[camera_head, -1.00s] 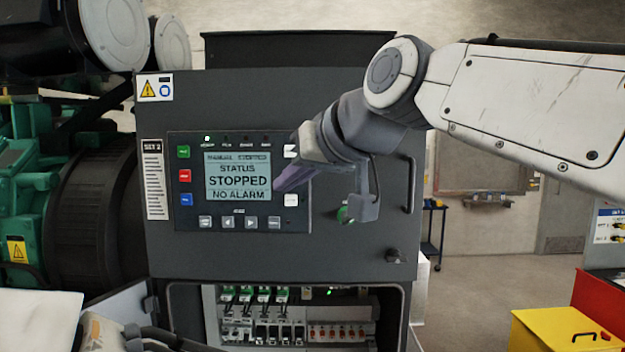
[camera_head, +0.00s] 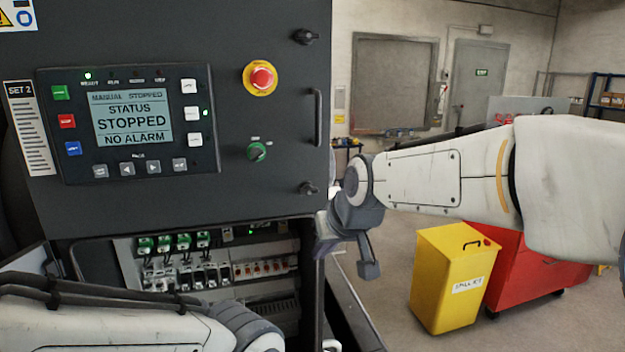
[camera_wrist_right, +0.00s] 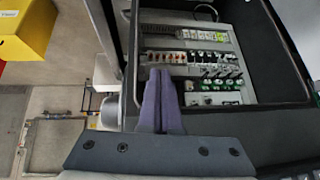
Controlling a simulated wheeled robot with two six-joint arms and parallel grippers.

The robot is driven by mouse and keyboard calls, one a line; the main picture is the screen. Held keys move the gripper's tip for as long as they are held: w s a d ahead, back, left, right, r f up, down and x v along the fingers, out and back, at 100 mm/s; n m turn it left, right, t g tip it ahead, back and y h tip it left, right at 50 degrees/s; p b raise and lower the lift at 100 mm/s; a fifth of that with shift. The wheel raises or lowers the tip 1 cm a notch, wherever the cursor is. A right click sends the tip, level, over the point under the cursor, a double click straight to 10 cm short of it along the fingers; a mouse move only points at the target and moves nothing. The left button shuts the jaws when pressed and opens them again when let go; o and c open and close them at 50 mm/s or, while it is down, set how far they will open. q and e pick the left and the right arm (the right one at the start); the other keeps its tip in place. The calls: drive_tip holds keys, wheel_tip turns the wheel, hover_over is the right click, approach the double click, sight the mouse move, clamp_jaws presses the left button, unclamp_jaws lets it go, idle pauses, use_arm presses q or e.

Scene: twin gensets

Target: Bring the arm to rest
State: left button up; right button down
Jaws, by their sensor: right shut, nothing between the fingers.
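My right arm (camera_head: 440,178) comes in from the right, its white link roughly level. Its wrist and right gripper (camera_head: 326,236) hang beside the right edge of the dark control cabinet (camera_head: 250,190), clear of the display panel. In the right wrist view the purple fingers of the right gripper (camera_wrist_right: 160,78) are together, with nothing between them. They point toward the open lower compartment (camera_wrist_right: 195,60) of the cabinet. My left arm (camera_head: 110,325) crosses the bottom left of the head view. Its gripper is out of sight.
The controller screen (camera_head: 132,118) reads "STOPPED, NO ALARM". A yellow bin (camera_head: 450,278) and a red cabinet (camera_head: 535,270) stand at the right. Floor shows between the cabinet and bin.

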drive_tip(key=s+d+f+m+g+h, duration=0.2)
drive_tip(key=s+d+f, duration=0.5)
drive_tip(key=d+f, duration=0.25)
drive_tip(key=s+d+f+m+g+h, duration=0.1)
drive_tip(key=s+d+f+g, duration=0.1)
drive_tip(key=s+d+f, duration=0.7)
drive_tip(key=s+a+n+g+b, duration=0.2)
drive_tip(key=s+a+n+b, duration=0.2)
drive_tip(key=s+a, duration=0.8)
drive_tip(key=a+r+n, duration=0.1)
drive_tip(key=a+n, duration=0.1)
drive_tip(key=shift+a+n+g+y, duration=0.3)
drive_tip(key=shift+a+n, duration=0.05)
drive_tip(key=shift+n, duration=0.05)
